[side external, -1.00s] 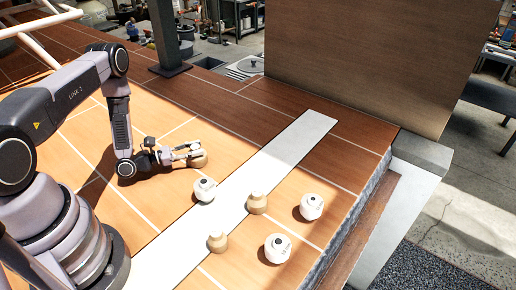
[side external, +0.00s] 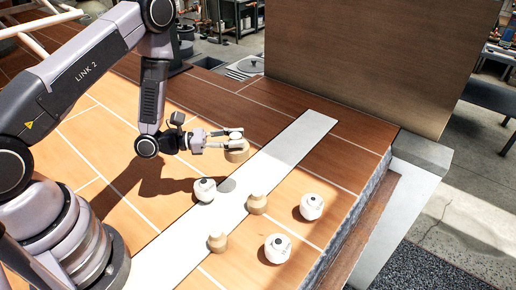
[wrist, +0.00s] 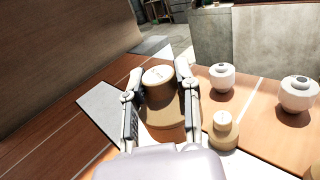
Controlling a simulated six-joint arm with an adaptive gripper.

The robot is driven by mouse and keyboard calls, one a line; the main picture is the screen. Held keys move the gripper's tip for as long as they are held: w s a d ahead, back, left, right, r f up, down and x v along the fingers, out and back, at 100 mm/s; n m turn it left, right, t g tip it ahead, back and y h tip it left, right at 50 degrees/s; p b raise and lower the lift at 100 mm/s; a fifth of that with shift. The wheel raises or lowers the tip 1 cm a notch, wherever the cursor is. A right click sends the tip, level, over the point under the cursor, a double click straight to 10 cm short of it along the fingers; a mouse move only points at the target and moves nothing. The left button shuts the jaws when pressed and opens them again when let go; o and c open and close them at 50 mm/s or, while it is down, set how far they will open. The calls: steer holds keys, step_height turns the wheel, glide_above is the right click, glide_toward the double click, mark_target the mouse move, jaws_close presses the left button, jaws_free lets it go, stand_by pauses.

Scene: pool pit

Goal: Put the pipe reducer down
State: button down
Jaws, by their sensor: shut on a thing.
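The held pipe reducer (side external: 238,154) is a tan stepped piece with a narrow neck on a wider body. My gripper (side external: 228,138) is shut on it and holds it in the air, with a shadow on the white strip below. In the wrist view the fingers (wrist: 162,76) sit on either side of the neck of the reducer (wrist: 166,110), which appears upright. Two similar tan reducers stand on the surface, one on the strip's right edge (side external: 257,204) and one nearer the front (side external: 217,243).
A white strip (side external: 302,135) crosses the tan tiled surface. White round pots stand left of the strip (side external: 204,190) and right of it (side external: 311,207), (side external: 277,248). A tall brown panel (side external: 345,60) stands behind. The far part of the strip is clear.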

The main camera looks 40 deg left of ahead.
steer(key=d, duration=0.3)
steer(key=shift+s+r+m+g+h, duration=0.1)
steer(key=shift+m+g+h, duration=0.2)
steer(key=shift+w+d+f, duration=0.7)
steer(key=shift+w+f, duration=1.4)
steer(key=shift+w+d+f, duration=0.75)
steer(key=shift+w+f, duration=1.4)
steer(key=shift+w+d+f, duration=0.7)
steer(key=shift+w+f, duration=1.4)
steer(key=shift+f, duration=0.15)
steer(key=c, duration=0.8)
jaws_free()
